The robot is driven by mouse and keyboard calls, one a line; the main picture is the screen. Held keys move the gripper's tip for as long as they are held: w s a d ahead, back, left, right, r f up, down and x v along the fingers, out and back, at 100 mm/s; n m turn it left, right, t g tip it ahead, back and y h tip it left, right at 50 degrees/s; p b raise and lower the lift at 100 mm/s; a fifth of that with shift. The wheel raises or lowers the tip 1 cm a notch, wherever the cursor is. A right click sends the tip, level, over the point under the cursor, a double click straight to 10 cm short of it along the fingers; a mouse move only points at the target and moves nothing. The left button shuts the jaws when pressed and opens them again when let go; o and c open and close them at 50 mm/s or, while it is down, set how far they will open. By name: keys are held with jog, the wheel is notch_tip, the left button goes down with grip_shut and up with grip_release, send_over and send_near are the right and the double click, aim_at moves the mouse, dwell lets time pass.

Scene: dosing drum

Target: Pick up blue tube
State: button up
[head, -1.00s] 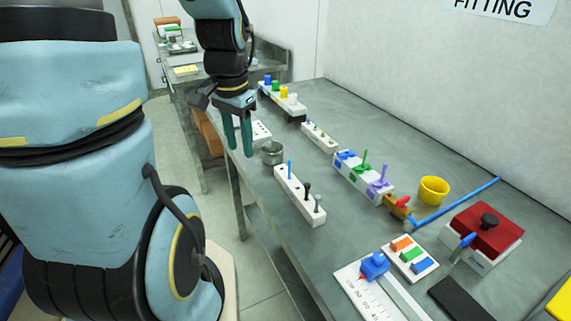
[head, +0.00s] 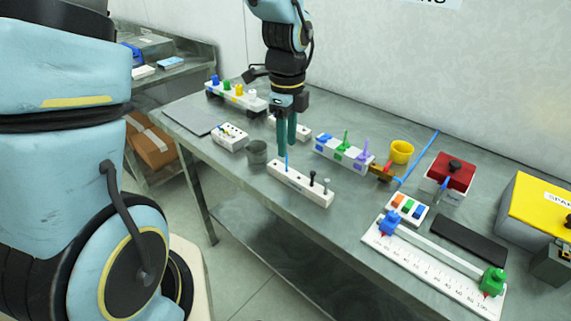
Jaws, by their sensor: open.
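A thin blue tube (head: 287,163) stands upright at the left end of a white block (head: 300,184) that also holds a dark peg (head: 312,178) and a grey peg (head: 326,186). My gripper (head: 287,150) points down with its two green fingers apart and empty. Its fingertips are at the top of this upright tube in the picture; I cannot tell whether they touch it or how far in depth they are from it. A longer blue tube (head: 418,158) lies on the table behind, near the yellow cup.
A block with coloured pegs (head: 343,152), a yellow cup (head: 401,152) and a red-topped box (head: 450,174) stand to the right. A ruler board (head: 430,262) lies at the front right.

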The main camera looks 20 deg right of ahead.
aim_at(287, 159)
jog(key=shift+f+p, duration=0.8)
jog(key=shift+f, duration=2.1)
grip_shut()
